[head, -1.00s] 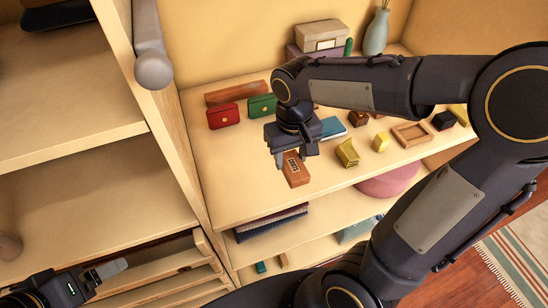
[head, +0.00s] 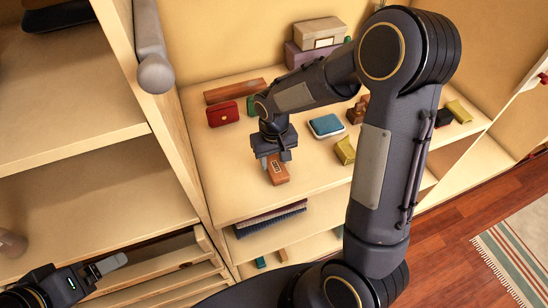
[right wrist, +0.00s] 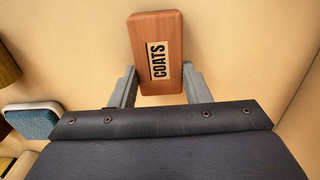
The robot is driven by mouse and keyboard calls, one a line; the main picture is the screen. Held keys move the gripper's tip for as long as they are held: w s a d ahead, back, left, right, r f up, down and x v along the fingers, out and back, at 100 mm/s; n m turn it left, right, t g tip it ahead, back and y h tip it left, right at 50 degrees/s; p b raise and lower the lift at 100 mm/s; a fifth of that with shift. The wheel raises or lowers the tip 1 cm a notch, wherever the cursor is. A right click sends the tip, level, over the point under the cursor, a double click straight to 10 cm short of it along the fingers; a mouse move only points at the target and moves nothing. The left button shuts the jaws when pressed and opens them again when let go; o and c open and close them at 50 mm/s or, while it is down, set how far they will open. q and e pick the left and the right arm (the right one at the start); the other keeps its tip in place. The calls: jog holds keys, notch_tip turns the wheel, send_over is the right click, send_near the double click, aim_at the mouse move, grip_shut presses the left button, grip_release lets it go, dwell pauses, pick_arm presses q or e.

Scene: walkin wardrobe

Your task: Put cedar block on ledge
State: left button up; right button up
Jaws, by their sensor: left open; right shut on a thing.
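The cedar block (head: 277,170) is a reddish-brown block with a pale label, and the label reads COATS in the right wrist view (right wrist: 157,30). My right gripper (head: 272,161) is shut on it from above, with a finger on each side. The block is over the front left of the middle shelf; I cannot tell whether it touches the board. A long brown wooden bar (head: 235,91), possibly the ledge, lies along the back wall behind the block. My left gripper (head: 108,266) is open and empty at the lower left, by the drawers.
A red box (head: 223,114) stands behind the block, in front of the bar. A teal box (head: 326,125) and a gold piece (head: 345,150) are to the right. Stacked boxes (head: 320,33) stand at the back. A wooden upright (head: 175,130) borders the shelf on the left.

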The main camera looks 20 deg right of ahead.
jog(key=shift+f, duration=0.25)
jog(key=o, duration=1)
jog(key=shift+r, duration=0.1)
